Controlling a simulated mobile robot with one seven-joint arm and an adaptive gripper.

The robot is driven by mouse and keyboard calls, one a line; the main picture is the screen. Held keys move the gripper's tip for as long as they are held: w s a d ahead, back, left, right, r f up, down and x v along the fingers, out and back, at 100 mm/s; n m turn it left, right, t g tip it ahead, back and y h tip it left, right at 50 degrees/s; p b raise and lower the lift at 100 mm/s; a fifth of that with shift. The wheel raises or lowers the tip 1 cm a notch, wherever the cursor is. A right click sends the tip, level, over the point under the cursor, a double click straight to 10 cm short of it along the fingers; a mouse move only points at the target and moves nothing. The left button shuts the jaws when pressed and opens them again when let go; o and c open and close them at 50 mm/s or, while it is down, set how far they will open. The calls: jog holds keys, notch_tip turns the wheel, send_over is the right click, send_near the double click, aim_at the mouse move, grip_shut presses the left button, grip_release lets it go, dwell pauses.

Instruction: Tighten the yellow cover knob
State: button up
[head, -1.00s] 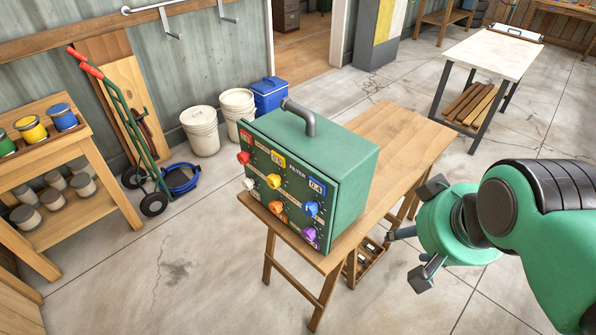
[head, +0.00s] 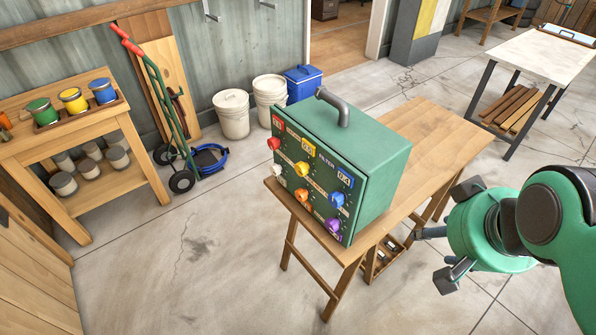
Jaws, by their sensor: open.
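A green filter box (head: 375,170) with a grey top handle stands on a wooden trestle table (head: 440,150). Its front panel faces left and carries several coloured knobs. The yellow knob (head: 302,169) sits in the upper middle of the panel, below a yellow label. Red (head: 274,143), orange (head: 301,195), blue (head: 337,199), purple (head: 333,225) and white (head: 281,168) knobs surround it. How tight the yellow knob is cannot be seen. My gripper (head: 432,254) is open and empty, right of the box and apart from it, with its fingers pointing left.
A wooden shelf (head: 90,140) with paint cans stands at left, beside a green hand truck (head: 165,110). White buckets (head: 231,118) and a blue cooler (head: 303,78) line the wall. A white-topped table (head: 540,55) stands at the back right. The floor in front of the panel is clear.

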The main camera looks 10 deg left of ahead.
jog(key=shift+w, duration=0.1)
jog(key=n+t+h+p, duration=0.7)
jog(key=n+h+p, duration=0.45)
jog(key=n, duration=1.75)
send_near(298, 170)
jog(key=s+a+h+b, duration=0.1)
jog(key=s+a, duration=0.1)
jog(key=a, duration=0.1)
jog(key=shift+s+f, duration=0.2)
jog(key=shift+f, duration=0.2)
jog(key=shift+w+d, duration=0.15)
jog(key=b+x, duration=0.1)
jog(key=x, duration=1.2)
jog(key=shift+w+d+r, duration=0.1)
jog(key=shift+d+r, duration=0.05)
jog(key=shift+d, duration=0.1)
